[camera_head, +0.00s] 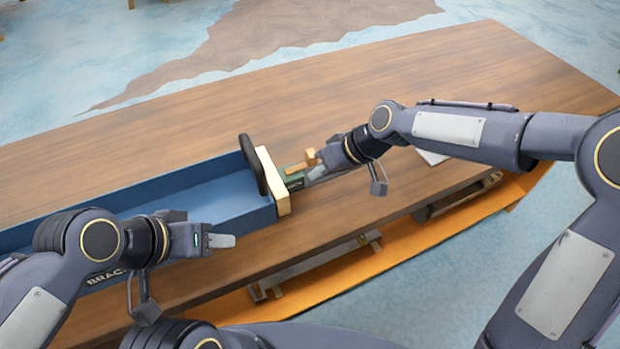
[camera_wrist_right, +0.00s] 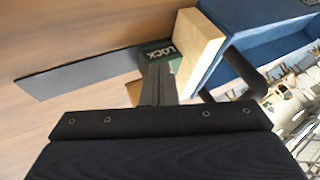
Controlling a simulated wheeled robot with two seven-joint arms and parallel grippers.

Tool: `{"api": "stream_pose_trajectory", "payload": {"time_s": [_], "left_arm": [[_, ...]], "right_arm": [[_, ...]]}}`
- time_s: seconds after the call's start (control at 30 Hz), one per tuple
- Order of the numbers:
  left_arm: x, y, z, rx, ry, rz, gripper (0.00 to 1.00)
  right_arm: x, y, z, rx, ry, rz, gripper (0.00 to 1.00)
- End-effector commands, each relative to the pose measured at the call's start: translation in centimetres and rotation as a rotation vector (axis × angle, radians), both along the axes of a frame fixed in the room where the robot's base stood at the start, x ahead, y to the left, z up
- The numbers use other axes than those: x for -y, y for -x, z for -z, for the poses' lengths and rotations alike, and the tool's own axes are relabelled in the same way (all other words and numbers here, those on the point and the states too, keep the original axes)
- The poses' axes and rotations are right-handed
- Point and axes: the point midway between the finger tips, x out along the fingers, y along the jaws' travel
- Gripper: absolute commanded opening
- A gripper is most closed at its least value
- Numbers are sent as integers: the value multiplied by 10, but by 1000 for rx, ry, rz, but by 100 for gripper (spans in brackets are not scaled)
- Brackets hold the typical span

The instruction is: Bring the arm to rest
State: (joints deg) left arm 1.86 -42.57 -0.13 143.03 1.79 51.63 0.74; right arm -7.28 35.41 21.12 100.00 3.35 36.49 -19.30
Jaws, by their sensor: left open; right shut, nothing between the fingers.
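My right gripper (camera_head: 318,172) reaches in from the right and is shut, with nothing between its fingers.
A pale wooden block (camera_head: 272,180) and a black handle (camera_head: 252,165) stand at the tray's right end. A small wooden piece (camera_head: 303,160) lies by the green block. The wooden table (camera_head: 450,75) is clear at the back. An orange ledge (camera_head: 350,280) runs below its front.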

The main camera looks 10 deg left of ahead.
Motion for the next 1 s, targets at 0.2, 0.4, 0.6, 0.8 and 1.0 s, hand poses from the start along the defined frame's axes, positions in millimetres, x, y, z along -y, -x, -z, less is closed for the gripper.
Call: {"api": "stream_pose_trajectory", "payload": {"time_s": [0.2, 0.4, 0.6, 0.8, 1.0], "left_arm": [[0, 0, 1, 0, 0, 0, 41], [0, 0, 1, 0, 0, 0, 41], [0, 0, 1, 0, 0, 0, 41], [0, 0, -5, 0, 0, 0, 41], [0, 0, -15, 0, 0, 0, 41]], "right_arm": [[26, 0, -31, 3, 0, 6, 0], [35, 1, -44, 1, 2, 5, 0], [37, 2, -46, 1, 2, 6, 0], [74, 16, -66, 20, 48, 84, 0], [154, 65, -98, 37, 124, 299, 0]]}}
